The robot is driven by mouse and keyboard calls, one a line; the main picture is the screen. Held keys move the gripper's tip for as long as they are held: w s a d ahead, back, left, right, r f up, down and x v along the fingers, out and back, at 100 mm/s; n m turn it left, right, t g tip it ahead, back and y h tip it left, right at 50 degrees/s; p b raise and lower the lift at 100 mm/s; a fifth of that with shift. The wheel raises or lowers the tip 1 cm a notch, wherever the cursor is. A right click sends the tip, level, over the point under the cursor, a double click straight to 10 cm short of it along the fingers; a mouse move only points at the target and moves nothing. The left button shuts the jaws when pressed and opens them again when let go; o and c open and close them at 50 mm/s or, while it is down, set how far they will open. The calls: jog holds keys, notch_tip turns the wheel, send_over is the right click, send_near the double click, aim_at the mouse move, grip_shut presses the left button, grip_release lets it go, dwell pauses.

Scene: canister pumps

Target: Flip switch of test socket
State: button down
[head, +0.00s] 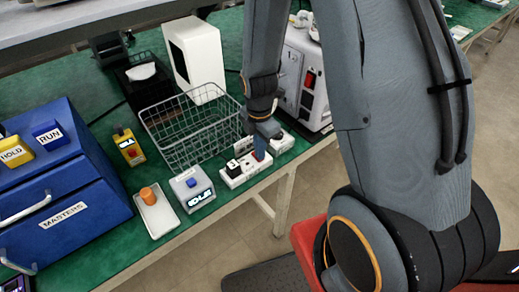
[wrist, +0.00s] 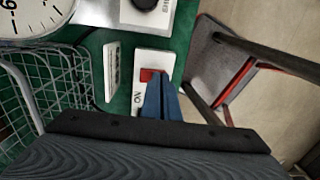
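The test socket seems to be the white strip (head: 233,180) near the green table's front edge in the head view, with black and red parts on top, partly hidden by my gripper. In the wrist view, a white socket strip (wrist: 153,58) carries a red switch (wrist: 148,75) and an "ON" label. My gripper (wrist: 160,78) has its blue fingers together, with nothing visible between them. The fingertips are at the red switch's right edge; I cannot tell whether they touch it. In the head view my gripper (head: 261,151) points down over the strip.
A wire basket (head: 185,125) stands behind the strip. A white box with a display (head: 192,188) and a tray with an orange cylinder (head: 155,212) are to the left.

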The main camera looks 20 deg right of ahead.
jog(key=shift+w+a+f, duration=0.1)
jog(key=shift+w+f, duration=0.1)
jog(key=shift+f, duration=0.15)
jog(key=shift+w, duration=0.1)
jog(key=shift+w+a+r+p, duration=0.15)
jog(key=shift+w+r+p, duration=0.2)
jog(key=shift+r+p, duration=0.4)
jog(key=r+p, duration=0.1)
jog(key=s+r+p, duration=0.1)
jog(key=r+p, duration=0.1)
jog(key=shift+d+r, duration=0.2)
jog(key=shift+r, duration=0.1)
notch_tip(320, 180, up, 10)
jog(key=b, duration=0.3)
jog(key=shift+f, duration=0.2)
